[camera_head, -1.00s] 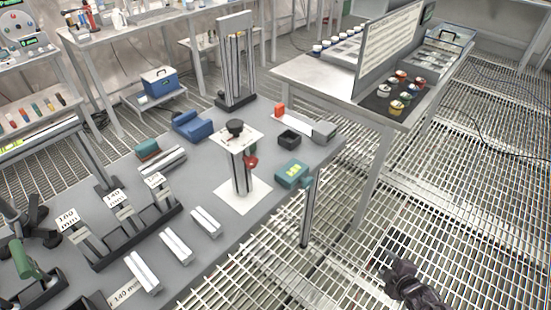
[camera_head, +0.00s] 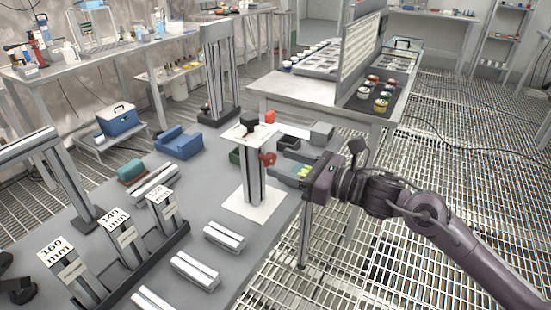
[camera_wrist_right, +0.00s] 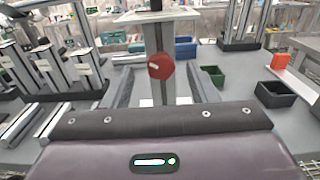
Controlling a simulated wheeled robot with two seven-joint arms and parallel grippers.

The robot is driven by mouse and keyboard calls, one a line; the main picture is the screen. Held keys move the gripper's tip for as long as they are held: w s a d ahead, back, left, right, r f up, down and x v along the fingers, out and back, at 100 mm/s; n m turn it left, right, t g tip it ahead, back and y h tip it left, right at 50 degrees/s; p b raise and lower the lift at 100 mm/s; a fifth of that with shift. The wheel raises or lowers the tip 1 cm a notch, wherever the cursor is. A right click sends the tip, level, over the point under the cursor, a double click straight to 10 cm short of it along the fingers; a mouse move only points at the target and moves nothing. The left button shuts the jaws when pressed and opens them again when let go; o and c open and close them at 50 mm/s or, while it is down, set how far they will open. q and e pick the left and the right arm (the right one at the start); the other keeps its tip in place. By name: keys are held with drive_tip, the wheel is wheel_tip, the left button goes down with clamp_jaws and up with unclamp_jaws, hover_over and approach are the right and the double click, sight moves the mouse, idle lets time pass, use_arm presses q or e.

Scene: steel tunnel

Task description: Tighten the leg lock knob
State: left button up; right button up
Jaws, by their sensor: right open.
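The leg lock knob (camera_head: 267,159) is red and round and sits on the side of an upright metal post (camera_head: 251,180) standing on a white base sheet. In the right wrist view the red knob (camera_wrist_right: 160,66) shows face-on with a pale mark, in front of the post. My right gripper (camera_head: 283,165) reaches in from the right at knob height. In the right wrist view its two fingers (camera_wrist_right: 162,88) are spread, one on each side of the knob and post. Nothing is held, and I cannot tell any contact. My left gripper is out of view.
A white plate with a black knob (camera_head: 249,127) tops the post. A blue cradle (camera_head: 178,143) stands behind.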

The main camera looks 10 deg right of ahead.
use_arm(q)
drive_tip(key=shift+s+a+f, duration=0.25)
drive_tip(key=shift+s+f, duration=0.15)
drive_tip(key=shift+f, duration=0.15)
use_arm(e)
drive_tip(key=shift+x, duration=1.35)
drive_tip(key=c, duration=1)
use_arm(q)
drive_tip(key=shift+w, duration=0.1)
use_arm(e)
drive_tip(key=shift+f+m, duration=0.1)
drive_tip(key=shift+m, duration=0.6)
drive_tip(key=shift+m+b, duration=0.55)
drive_tip(key=shift+m, duration=0.55)
drive_tip(key=shift+w+m, duration=0.1)
drive_tip(key=shift+m, duration=0.6)
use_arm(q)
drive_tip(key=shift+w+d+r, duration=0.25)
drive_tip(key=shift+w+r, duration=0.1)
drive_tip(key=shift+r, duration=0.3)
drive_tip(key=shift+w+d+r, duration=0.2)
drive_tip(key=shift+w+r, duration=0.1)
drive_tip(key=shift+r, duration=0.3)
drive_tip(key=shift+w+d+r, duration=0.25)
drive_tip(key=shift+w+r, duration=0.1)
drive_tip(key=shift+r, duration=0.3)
use_arm(e)
drive_tip(key=shift+d+m, duration=0.1)
drive_tip(key=shift+m, duration=0.9)
